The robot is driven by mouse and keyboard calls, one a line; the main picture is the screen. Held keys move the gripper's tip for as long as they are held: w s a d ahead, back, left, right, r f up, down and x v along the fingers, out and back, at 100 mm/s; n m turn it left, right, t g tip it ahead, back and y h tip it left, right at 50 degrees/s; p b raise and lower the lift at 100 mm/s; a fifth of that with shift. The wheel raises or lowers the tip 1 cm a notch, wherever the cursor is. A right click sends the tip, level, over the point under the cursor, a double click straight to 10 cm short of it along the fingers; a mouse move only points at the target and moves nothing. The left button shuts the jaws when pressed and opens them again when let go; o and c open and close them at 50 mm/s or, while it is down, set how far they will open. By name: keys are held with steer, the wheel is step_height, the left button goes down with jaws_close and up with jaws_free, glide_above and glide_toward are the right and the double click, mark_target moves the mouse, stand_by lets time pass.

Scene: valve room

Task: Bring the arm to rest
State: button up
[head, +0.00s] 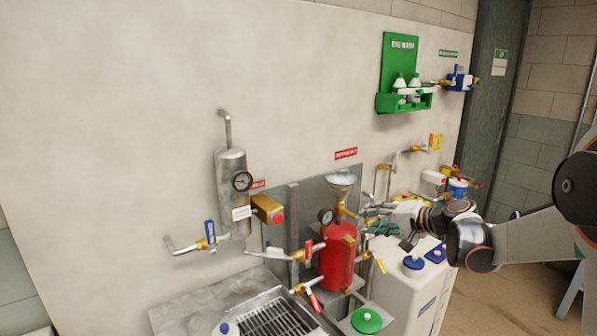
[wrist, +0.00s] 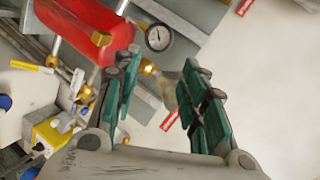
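My arm reaches in from the right in the head view. My gripper (head: 370,227) is just right of the red cylinder (head: 337,256), below the steel funnel (head: 341,181). In the wrist view my gripper (wrist: 158,72) has its two teal-padded fingers spread apart, with nothing held between them. The red cylinder (wrist: 85,22) and its gauge (wrist: 159,37) lie beyond the fingertips in that view. The brass fitting (wrist: 147,66) shows in the gap, beyond the left finger. I cannot tell how close the fingers are to the pipework.
A white container (head: 408,290) with blue caps stands below my gripper. Brass pipes and a red-handled valve (head: 310,251) crowd the left. A metal grate (head: 275,318) lies at front. Open floor (head: 520,285) is at right.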

steer(key=s+a+r+n+g+h+p, duration=0.1)
steer(key=s+a+r+n+g+h, duration=0.15)
steer(key=s, duration=0.85)
steer(key=s+a+r+n+g+h+p, duration=0.1)
steer(key=s+a+r+n+h+p, duration=0.15)
steer(key=s, duration=0.85)
steer(key=s+d+f+n+h+b, duration=0.1)
steer(key=s+f+h+b, duration=0.1)
steer(key=s+f, duration=0.3)
steer(key=s+d+f+h+b, duration=0.2)
steer(key=s+f+b, duration=0.1)
steer(key=s, duration=0.9)
steer(key=shift+s+d+f+n+b, duration=0.15)
steer(key=shift+s+f+n+b, duration=0.25)
steer(key=shift+f, duration=0.45)
